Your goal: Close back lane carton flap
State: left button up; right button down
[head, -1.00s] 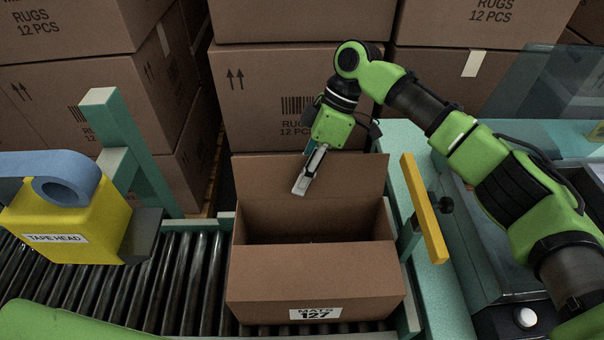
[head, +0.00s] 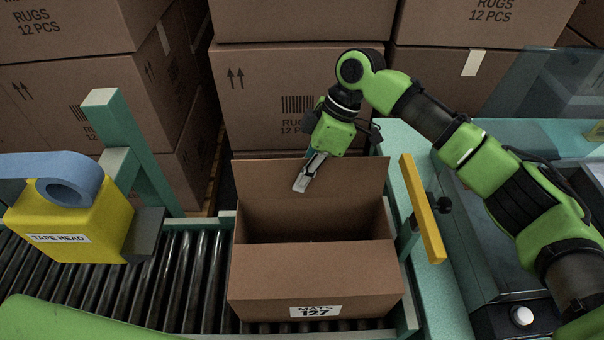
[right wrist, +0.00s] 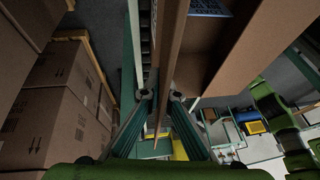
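The carton (head: 315,275), labelled MATS 127, stands on the roller conveyor. Its top is open at the back and its inside is dark. Its back flap (head: 350,178) stands up behind the opening. My right gripper (head: 303,184) points down over the flap's upper edge, with a fingertip seen in front of the flap's face. In the right wrist view, the gripper's two fingers (right wrist: 161,97) are apart, with a brown cardboard edge running between or just past them. I cannot tell whether they touch it. My left gripper is not in view.
A yellow tape head (head: 70,225) with a blue roll stands at the left by a teal post (head: 128,150). A yellow bar (head: 423,208) stands close to the carton's right side. Stacked RUGS cartons (head: 265,90) rise behind. Bare rollers (head: 180,285) lie left of the carton.

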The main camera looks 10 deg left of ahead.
jog(key=shift+s+d+r+n+t+y+p, duration=0.15)
jog(key=shift+s+n+t+y+p, duration=0.15)
jog(key=shift+s+t+p, duration=0.6)
jog(key=shift+s+d+f+n+t+y, duration=0.1)
jog(key=shift+s+f+n+t+y, duration=0.1)
jog(key=shift+t, duration=0.65)
jog(key=shift+s+f+n+t+y, duration=0.1)
jog(key=shift+s+t, duration=0.1)
jog(key=shift+t, duration=0.65)
jog(key=c, duration=2.3)
grip_release()
jog(key=shift+c, duration=0.2)
jog(key=shift+r, duration=0.1)
jog(key=v, duration=1.2)
jog(key=shift+s, duration=0.15)
